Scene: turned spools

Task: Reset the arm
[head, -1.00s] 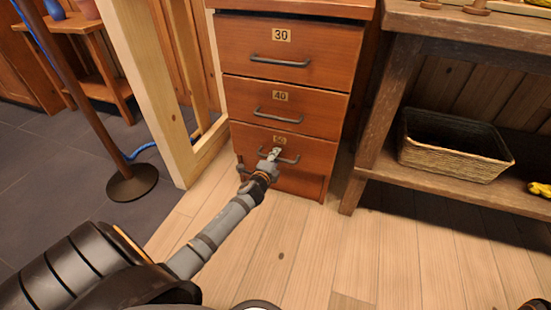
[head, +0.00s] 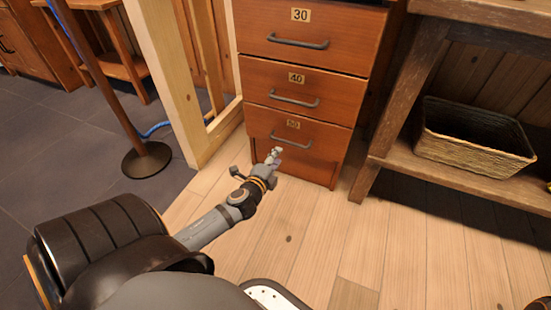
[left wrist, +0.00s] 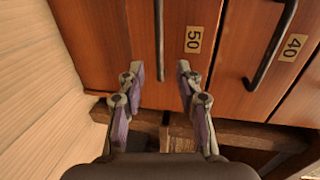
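My left gripper (head: 274,156) is in front of the lowest labelled drawer of a wooden cabinet, near its handle. My right gripper is not in view.
Drawers marked 40 (head: 335,103) and 30 (head: 345,45) are above and look shut. A workbench (head: 385,150) with a woven basket (head: 470,150) on its low shelf stands right. A post with a round base (head: 147,160) and a timber frame (head: 170,75) stand left. The floor in front is clear.

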